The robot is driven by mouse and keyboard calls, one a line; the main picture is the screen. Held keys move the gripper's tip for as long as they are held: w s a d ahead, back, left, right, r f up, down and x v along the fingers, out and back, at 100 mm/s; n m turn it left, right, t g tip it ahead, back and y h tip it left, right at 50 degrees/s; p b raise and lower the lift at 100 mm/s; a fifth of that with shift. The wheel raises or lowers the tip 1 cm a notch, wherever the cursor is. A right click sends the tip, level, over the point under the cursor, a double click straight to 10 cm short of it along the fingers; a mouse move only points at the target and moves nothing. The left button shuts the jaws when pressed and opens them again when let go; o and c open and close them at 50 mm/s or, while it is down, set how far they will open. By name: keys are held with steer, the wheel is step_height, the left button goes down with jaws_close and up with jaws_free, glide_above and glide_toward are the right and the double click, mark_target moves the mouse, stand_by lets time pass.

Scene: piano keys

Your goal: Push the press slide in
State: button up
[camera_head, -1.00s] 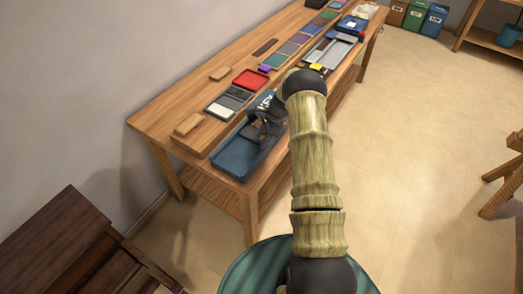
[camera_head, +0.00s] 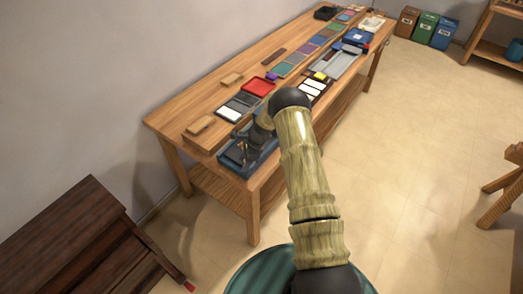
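I cannot make out which thing is the press slide; it is hidden or too small to tell. A long wooden table (camera_head: 165,122) carries many small items. My gripper (camera_head: 240,158) is dark and small, low over a blue tray (camera_head: 232,171) at the table's near end. My arm hides part of the tray and the table behind it. I cannot see the fingertips clearly, nor whether they touch anything. A blue box-like item (camera_head: 357,37) stands near the far end, beside a long grey tray (camera_head: 333,66).
A red tray (camera_head: 257,86), a dark tray with a white pad (camera_head: 229,114) and wooden blocks (camera_head: 199,125) lie behind my gripper. A dark wooden piece of furniture (camera_head: 75,235) stands at lower left. Coloured bins (camera_head: 424,28) stand at the back.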

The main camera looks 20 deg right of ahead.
steer(key=w+b+v, duration=0.1)
steer(key=b+v, duration=0.4)
steer(key=v, duration=1.2)
steer(key=s+a+r+n+h+b, duration=0.1)
steer(key=s+a+n, duration=0.1)
steer(key=s+n, duration=0.2)
steer(key=s+a+r+n+h+b, duration=0.1)
steer(key=s+r+n+b, duration=0.1)
steer(key=s+n, duration=0.2)
steer(key=shift+s+a+r+h, duration=0.25)
steer(key=shift+s+a+h, duration=0.15)
steer(key=shift+s, duration=1.3)
steer(key=s+a+r+n+t+h, duration=0.1)
steer(key=s+a+r+n, duration=0.2)
steer(key=s+n, duration=0.8)
steer(key=s, duration=0.7)
steer(key=shift+a+r+n+t+h, duration=0.2)
steer(key=shift+n+t+h, duration=0.2)
steer(key=shift+s, duration=0.1)
